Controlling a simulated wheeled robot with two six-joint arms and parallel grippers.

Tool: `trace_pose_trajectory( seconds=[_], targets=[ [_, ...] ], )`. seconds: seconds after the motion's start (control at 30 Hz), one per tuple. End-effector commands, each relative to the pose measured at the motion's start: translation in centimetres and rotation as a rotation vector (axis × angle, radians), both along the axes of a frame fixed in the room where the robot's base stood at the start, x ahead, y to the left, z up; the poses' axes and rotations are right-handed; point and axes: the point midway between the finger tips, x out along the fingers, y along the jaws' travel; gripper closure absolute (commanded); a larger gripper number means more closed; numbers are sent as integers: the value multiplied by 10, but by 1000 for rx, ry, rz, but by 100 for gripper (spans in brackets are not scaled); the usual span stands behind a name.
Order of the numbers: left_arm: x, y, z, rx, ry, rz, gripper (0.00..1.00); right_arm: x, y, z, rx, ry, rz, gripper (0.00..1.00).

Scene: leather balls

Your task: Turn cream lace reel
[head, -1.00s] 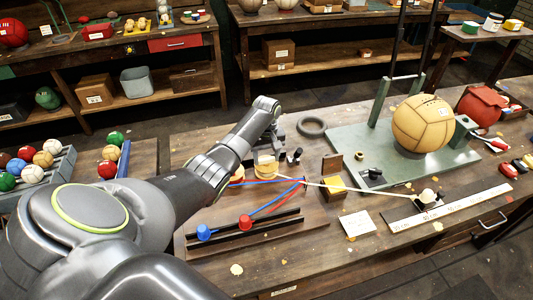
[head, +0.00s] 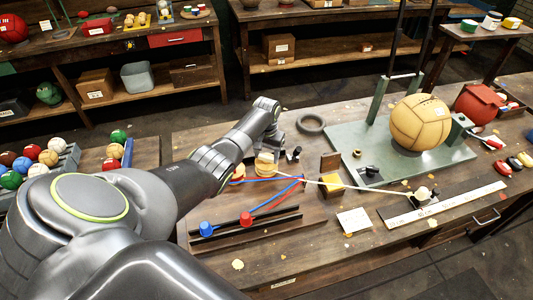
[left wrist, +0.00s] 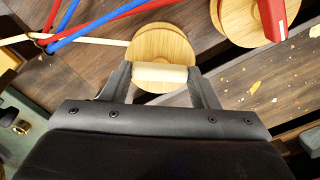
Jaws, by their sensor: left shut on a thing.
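The cream lace reel (head: 266,170) is a wooden reel on the bench in the head view. In the left wrist view the reel (left wrist: 162,42) shows a round wooden disc and a cream core. My left gripper (left wrist: 160,72) is shut on the cream part, with a finger at each side. In the head view my left gripper (head: 257,157) is at the reel, its tips partly hidden. The cream lace (head: 355,186) runs right from the reel past a post to a small dark holder (head: 421,199) by a white ruler. My right gripper is not in view.
Another wooden reel (left wrist: 246,22) with a red handle sits close by. Red and blue laces (head: 275,196) cross the board to pegs. A large tan ball (head: 420,122) stands on a green plate (head: 345,135). A black ring (head: 310,124) lies behind the reels.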

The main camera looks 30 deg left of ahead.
Motion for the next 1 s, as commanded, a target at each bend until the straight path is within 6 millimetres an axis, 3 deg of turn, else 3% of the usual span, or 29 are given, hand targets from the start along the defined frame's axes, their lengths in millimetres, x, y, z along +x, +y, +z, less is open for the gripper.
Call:
trace_pose_trajectory(
  seconds=[0.47, 0.5, 0.63, 1.0],
  targets=[
    [2, 0, 2, 1, -6, -15, 68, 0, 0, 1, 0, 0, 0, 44],
    [2, 0, 2, 1, -6, -14, 42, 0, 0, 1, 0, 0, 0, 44],
    [1, 0, 1, 1, -4, -14, 25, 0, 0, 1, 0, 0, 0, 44],
    [1, 0, 3, 0, -2, -13, 24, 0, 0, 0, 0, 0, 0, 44]
  ],
)
